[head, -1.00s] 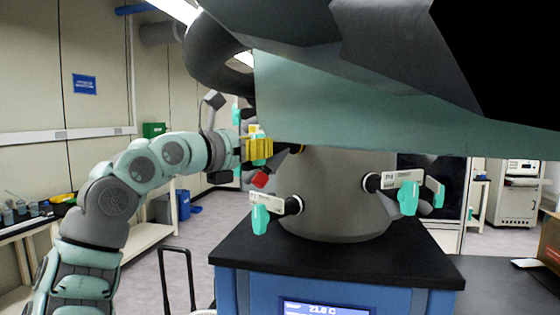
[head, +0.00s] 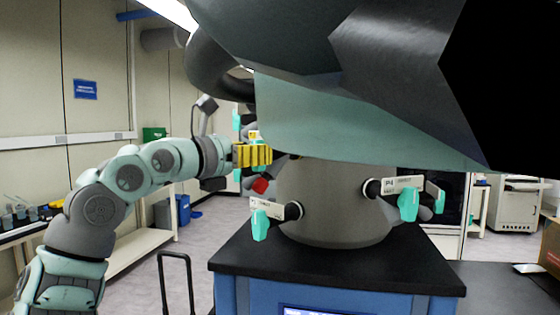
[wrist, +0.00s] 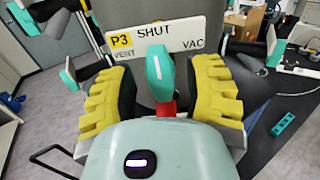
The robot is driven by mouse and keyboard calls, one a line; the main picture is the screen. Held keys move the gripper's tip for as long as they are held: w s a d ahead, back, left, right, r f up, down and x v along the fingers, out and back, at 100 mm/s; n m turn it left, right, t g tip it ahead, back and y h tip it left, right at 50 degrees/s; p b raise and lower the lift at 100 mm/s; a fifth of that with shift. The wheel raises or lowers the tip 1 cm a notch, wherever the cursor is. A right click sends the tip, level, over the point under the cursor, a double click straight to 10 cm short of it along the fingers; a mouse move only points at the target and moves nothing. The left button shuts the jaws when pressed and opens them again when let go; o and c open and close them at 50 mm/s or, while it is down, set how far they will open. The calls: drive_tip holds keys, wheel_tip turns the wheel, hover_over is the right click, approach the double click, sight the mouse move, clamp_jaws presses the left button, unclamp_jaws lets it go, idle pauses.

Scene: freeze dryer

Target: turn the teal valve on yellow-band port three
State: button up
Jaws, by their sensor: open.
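The port three label (wrist: 152,38) has a yellow P3 patch and reads SHUT, VENT and VAC in the wrist view. Its teal valve handle (wrist: 160,72) points up toward the label, with a red part (wrist: 166,108) at its lower end. My gripper (wrist: 160,86) is open, its yellow fingers on either side of the handle with a visible gap on each side. In the head view my gripper (head: 253,156) is at the left side of the grey drum (head: 333,200), and its fingers hide most of this port.
Other teal valves stick out nearby: one at the lower left port (head: 260,225) and one on port P4 (head: 408,204) at the right. The drum stands on a black top (head: 330,264) over a blue cabinet. A dark cart handle (head: 174,256) stands at lower left.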

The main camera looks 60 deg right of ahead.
drive_tip(key=w+a, duration=0.1)
drive_tip(key=a, duration=0.9)
drive_tip(key=shift+w+a, duration=0.2)
drive_tip(key=shift+a, duration=0.05)
